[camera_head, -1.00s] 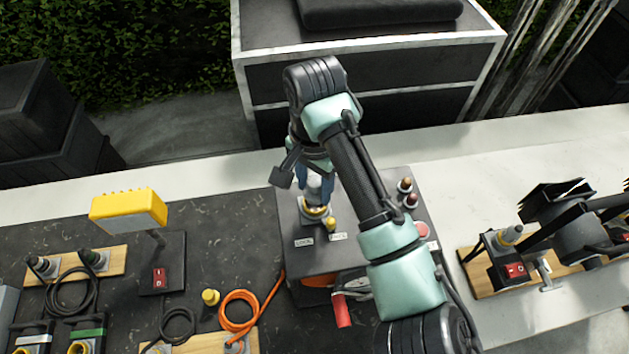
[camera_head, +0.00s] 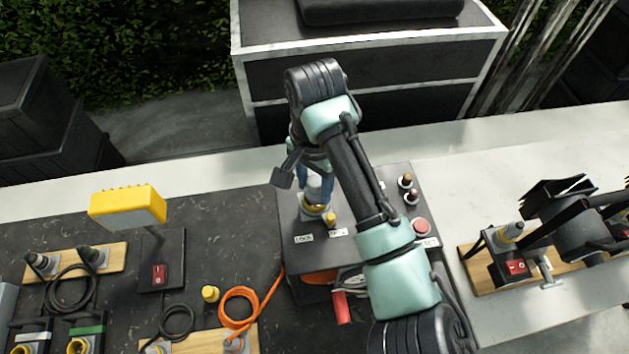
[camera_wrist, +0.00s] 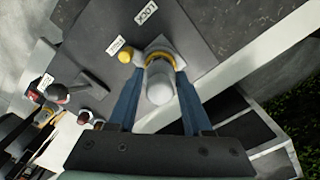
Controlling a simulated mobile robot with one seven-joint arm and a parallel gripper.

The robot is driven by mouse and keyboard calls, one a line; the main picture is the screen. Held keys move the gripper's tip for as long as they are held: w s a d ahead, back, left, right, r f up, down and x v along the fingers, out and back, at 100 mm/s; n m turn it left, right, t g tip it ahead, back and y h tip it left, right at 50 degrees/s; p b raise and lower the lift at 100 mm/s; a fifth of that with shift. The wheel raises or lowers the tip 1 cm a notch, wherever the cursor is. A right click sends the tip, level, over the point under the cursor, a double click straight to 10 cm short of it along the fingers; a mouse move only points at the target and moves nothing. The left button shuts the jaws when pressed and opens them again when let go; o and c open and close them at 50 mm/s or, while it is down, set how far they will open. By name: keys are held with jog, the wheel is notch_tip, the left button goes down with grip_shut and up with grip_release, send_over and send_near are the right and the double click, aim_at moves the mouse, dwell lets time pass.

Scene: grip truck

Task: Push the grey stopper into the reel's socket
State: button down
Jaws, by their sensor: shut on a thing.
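The grey stopper (camera_wrist: 160,90) is between the fingers of my gripper (camera_wrist: 158,98), which is shut on it. In the head view my gripper (camera_head: 316,186) points down at the top of the dark reel box (camera_head: 300,258). Below the stopper is the socket (camera_wrist: 160,52), a grey mount with a yellow ring; the ring also shows in the head view (camera_head: 314,208). The stopper appears in line with the socket, at or in its mouth. How deep it sits is hidden. A small yellow knob (camera_head: 331,219) stands beside the socket.
Two labels (camera_head: 304,239) lie in front of the socket. Brown-capped buttons (camera_head: 407,182) and a red button (camera_head: 421,225) are on the box's right side. A yellow lamp (camera_head: 128,207), cables and plugs stand left. A board with a red switch (camera_head: 515,267) is right.

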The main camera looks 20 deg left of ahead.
jog(key=shift+f+b, duration=0.4)
jog(key=shift+f, duration=0.6)
